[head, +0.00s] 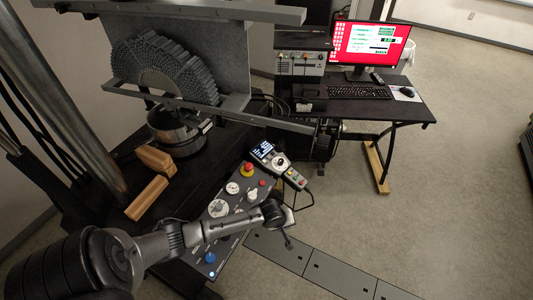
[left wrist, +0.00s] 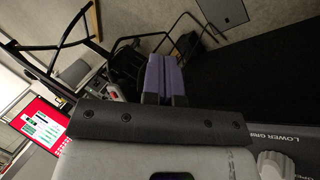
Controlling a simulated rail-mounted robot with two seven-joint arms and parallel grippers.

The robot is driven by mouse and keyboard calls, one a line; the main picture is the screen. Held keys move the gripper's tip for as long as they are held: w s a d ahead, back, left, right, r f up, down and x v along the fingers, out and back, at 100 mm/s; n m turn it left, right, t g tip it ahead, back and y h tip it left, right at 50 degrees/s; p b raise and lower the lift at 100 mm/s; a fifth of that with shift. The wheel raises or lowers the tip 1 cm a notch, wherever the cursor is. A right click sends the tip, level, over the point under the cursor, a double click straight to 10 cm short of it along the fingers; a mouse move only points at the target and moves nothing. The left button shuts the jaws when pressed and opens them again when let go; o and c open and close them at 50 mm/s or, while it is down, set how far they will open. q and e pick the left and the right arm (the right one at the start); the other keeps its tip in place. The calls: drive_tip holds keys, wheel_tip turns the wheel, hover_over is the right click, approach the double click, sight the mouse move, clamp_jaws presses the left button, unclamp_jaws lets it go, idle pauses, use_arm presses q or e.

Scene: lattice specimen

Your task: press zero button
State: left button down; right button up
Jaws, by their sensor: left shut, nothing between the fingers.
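A control panel (head: 233,240) with knobs and buttons stands below the test frame. It carries a red mushroom button (head: 247,168), a blue button (head: 210,258) and several white knobs. A handset (head: 269,154) with a small lit display lies at its far end. I cannot make out which button is the zero button. My left arm crosses over the panel, and my left gripper (head: 288,240) is at its right edge. In the left wrist view the purple fingers (left wrist: 165,78) are together with nothing between them. My right gripper is not in view.
The test frame holds a toothed grey specimen (head: 165,68). Two wooden blocks (head: 148,197) lie left of the panel. A desk (head: 375,110) with a red-screened monitor (head: 370,44), keyboard (head: 357,91) and mouse (head: 407,91) stands at the back. The floor to the right is clear.

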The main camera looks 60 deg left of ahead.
sight(264, 161)
use_arm(q)
drive_tip(key=w+a+r+n+y+p, duration=0.1)
drive_tip(key=w+a+r+n+p, duration=0.1)
drive_tip(key=a, duration=0.6)
drive_tip(key=w+a+r+n+t+y+p, duration=0.1)
drive_tip(key=w+a+r+n+p, duration=0.1)
drive_tip(key=w+a+r+n, duration=0.2)
drive_tip(key=w+a+r+n+t+y+p, duration=0.1)
drive_tip(key=w+a+r+n+p, duration=0.2)
drive_tip(key=a+r+n, duration=0.4)
drive_tip(key=a+r, duration=0.2)
drive_tip(key=a, duration=0.5)
drive_tip(key=shift+w+n, duration=0.2)
drive_tip(key=shift+n, duration=0.2)
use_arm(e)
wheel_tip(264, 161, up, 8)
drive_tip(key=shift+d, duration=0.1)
